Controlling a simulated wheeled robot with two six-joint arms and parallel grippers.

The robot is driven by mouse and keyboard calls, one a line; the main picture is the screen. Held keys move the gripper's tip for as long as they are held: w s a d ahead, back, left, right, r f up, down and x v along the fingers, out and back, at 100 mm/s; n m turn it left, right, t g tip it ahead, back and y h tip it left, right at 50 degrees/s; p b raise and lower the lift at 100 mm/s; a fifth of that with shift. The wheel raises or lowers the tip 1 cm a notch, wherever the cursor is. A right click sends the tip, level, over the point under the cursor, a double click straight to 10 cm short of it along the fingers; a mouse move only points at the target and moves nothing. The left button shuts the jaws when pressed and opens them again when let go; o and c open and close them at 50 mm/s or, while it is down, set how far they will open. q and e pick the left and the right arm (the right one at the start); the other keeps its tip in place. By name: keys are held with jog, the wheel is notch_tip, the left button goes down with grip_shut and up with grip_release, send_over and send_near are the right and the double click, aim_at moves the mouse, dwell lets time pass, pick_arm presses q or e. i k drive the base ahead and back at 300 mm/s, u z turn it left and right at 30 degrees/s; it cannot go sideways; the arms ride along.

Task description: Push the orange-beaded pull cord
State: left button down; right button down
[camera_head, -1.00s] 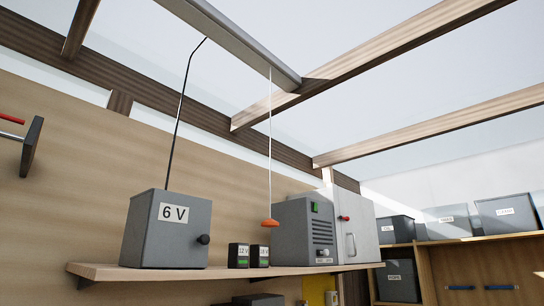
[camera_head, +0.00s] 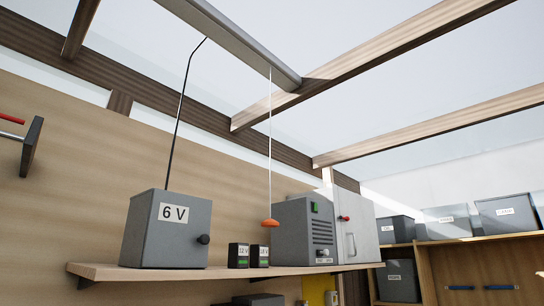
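A thin white pull cord (camera_head: 270,150) hangs straight down from the grey ceiling bar (camera_head: 228,35). An orange bead (camera_head: 270,223) sits at its lower end. In the picture the bead is just left of a grey box with a green switch (camera_head: 303,230) and above two small dark batteries. Neither of my grippers shows in the head view.
A wooden shelf (camera_head: 140,273) carries a grey "6 V" box (camera_head: 168,230) with a black cable rising to the ceiling bar. Small batteries (camera_head: 249,256) stand right of it. A light grey cabinet (camera_head: 357,233) is farther right. Labelled bins (camera_head: 508,213) sit on shelving at the right.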

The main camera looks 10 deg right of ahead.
aim_at(270, 223)
jog(key=u, duration=0.05)
jog(key=k, duration=0.65)
jog(key=z, duration=0.75)
jog(key=i, duration=1.65)
jog(key=u, duration=0.1)
